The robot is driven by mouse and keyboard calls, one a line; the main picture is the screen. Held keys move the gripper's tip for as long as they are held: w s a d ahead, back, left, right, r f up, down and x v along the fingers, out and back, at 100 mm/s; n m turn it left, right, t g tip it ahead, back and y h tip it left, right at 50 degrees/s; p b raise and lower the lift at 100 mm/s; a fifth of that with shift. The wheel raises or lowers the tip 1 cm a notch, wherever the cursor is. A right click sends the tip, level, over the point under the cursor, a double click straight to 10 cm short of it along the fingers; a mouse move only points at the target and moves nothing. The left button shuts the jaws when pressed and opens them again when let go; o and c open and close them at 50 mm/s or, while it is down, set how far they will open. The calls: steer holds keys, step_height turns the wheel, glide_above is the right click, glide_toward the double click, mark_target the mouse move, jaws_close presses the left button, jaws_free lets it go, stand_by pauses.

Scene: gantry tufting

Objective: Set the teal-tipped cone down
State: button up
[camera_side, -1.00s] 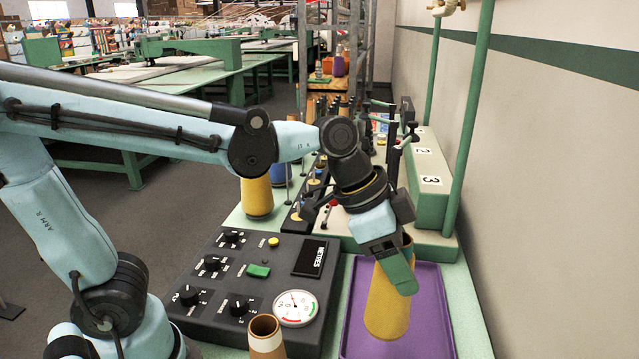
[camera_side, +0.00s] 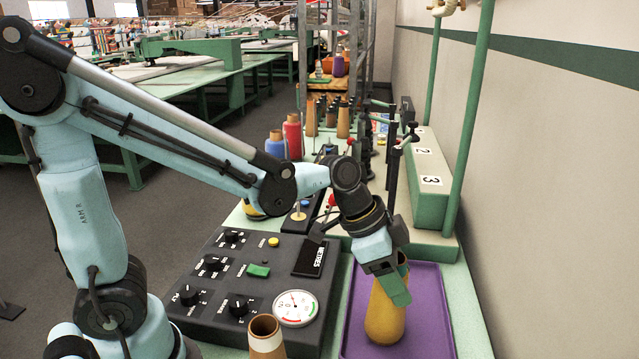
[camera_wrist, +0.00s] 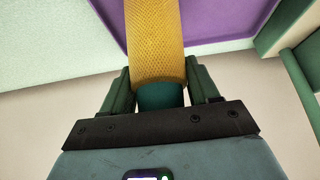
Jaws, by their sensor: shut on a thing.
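The yellow cone (camera_side: 385,315) stands about upright over the purple tray (camera_side: 425,320), held in my gripper (camera_side: 392,278). Its base is at or very near the tray floor; I cannot tell whether it touches. In the wrist view, its teal tip (camera_wrist: 161,96) sits between the two green fingers of my gripper (camera_wrist: 160,92), with the yellow body (camera_wrist: 155,40) reaching away from them. In the side view the tip is hidden by the gripper.
A dark control panel (camera_side: 215,290) with knobs and a gauge lies left of the tray. A brown cone with a pale band (camera_side: 266,338) stands in front. Red (camera_side: 292,137) and blue (camera_side: 275,146) cones stand farther back. A green post (camera_side: 470,120) rises at right.

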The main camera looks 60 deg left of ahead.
steer(key=shift+f, duration=0.1)
steer(key=o, duration=1.2)
steer(key=v, duration=1.2)
steer(key=shift+s+a+f+n+t+y, duration=0.5)
steer(key=shift+s+a+f+n+y, duration=0.2)
steer(key=shift+a+f+n, duration=0.7)
steer(key=shift+s+a+f+n+t+y, duration=0.6)
steer(key=shift+a+f+n, duration=0.45)
steer(key=shift+n, duration=0.55)
steer(key=shift+s+a+f+n+t+y, duration=0.4)
steer(key=shift+s+a+f+n+y, duration=0.35)
steer(key=shift+a+f+n, duration=0.65)
steer(key=shift+d+r, duration=0.15)
steer(key=shift+r, duration=0.05)
